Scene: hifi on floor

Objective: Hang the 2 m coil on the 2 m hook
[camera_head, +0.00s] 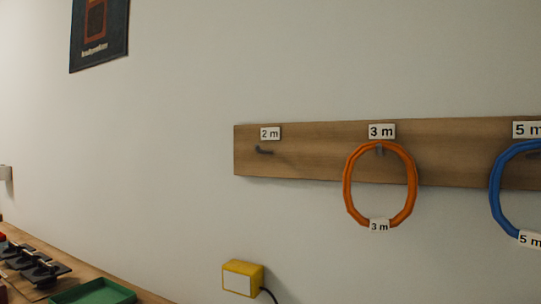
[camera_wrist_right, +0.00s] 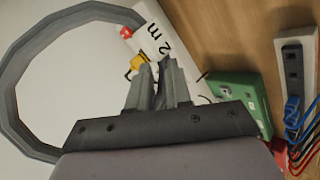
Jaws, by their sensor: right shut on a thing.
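The 2 m hook (camera_head: 263,151) is a small dark peg on the wooden board (camera_head: 310,165), under a "2 m" label (camera_head: 270,133). It is bare in the head view. The 2 m coil (camera_wrist_right: 12,75) is a thick grey ring in the right wrist view, with a white "2 m" tag (camera_wrist_right: 160,32). My right gripper (camera_wrist_right: 155,72) is shut on the coil near its tag; the fingers hide the gripped part. The coil and my right gripper are outside the head view. My left gripper shows in neither view.
An orange coil (camera_head: 349,185) hangs on the 3 m hook and a blue coil (camera_head: 495,190) at 5 m. A yellow box (camera_head: 242,278) is below the board. A green tray (camera_head: 92,293) lies lower left. The wrist view shows a power strip (camera_wrist_right: 293,70) with cables.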

